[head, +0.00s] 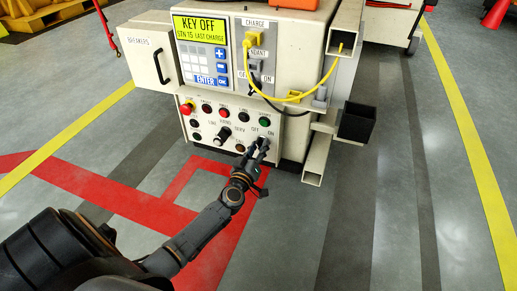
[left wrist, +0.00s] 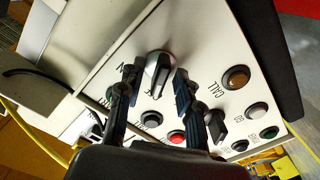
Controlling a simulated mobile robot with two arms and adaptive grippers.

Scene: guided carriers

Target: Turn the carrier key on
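The carrier's white control panel (head: 206,140) faces me, and its yellow display (head: 200,29) reads KEY OFF. The key switch (left wrist: 158,70) is a round silver knob with a raised grip, at the panel's lower right near the OFF and ON labels. My left gripper (head: 259,146) is at this switch and hides most of it in the head view. In the left wrist view my left gripper (left wrist: 154,76) is open, with one dark finger on each side of the knob. I cannot tell whether the fingers touch it. My right gripper is not in view.
A black selector knob (head: 223,135) and several buttons, including a red emergency button (head: 187,107), share the panel. A yellow cable (head: 290,98) hangs at the charge plug. A black box (head: 356,122) sticks out at right. The floor in front is clear.

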